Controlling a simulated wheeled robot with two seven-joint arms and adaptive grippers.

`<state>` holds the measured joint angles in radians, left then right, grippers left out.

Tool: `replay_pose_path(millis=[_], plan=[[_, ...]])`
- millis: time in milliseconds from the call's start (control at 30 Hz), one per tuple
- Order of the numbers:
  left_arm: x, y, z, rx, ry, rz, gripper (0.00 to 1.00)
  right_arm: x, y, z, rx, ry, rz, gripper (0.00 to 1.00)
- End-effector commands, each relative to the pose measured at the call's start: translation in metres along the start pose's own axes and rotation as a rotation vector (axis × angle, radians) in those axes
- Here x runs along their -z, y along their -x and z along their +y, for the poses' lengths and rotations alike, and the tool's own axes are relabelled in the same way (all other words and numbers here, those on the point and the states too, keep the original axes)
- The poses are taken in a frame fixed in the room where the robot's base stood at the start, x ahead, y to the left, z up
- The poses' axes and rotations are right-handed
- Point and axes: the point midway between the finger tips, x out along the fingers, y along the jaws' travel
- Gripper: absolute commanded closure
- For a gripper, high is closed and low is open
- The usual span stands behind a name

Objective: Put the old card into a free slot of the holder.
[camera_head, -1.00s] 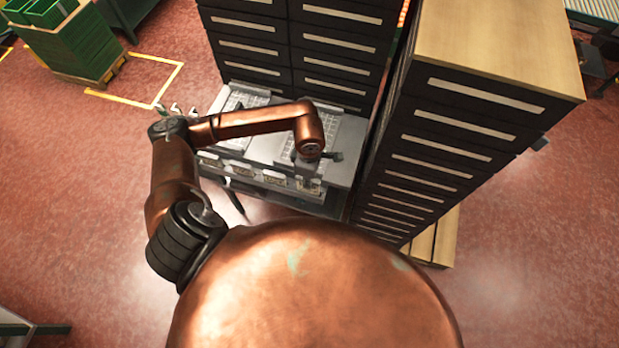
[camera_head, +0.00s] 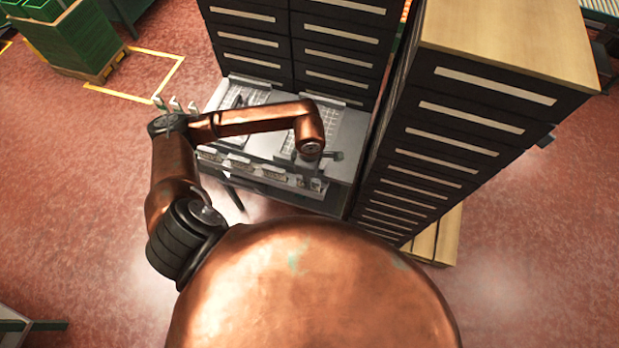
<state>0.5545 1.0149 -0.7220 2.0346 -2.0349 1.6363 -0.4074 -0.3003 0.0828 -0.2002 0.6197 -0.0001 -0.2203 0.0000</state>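My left arm comes in from the left and bends over a grey workbench. Its gripper (camera_head: 325,156) is at the arm's end above the bench's right part; only a small dark piece shows, so I cannot tell whether it is open, shut or holding anything. My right gripper is not in view. I cannot make out the old card. Small boxy fittings (camera_head: 240,163) line the bench's front edge; whether they are the card holder, and whether any slot is free, is too small to tell.
Tall dark cabinets (camera_head: 335,38) with pale label strips stand behind the grey workbench (camera_head: 262,143). Another tall one with a wooden top (camera_head: 510,40) stands close on the right. Green crates (camera_head: 75,40) on a pallet are far left.

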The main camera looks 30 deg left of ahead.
Motion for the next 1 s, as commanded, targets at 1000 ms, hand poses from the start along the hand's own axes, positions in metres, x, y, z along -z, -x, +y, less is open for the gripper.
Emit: replay_pose_path(millis=[1000], plan=[[0.000, 0.102, 0.001, -0.003, -0.001, -0.001, 0.68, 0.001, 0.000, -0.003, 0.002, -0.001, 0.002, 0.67]])
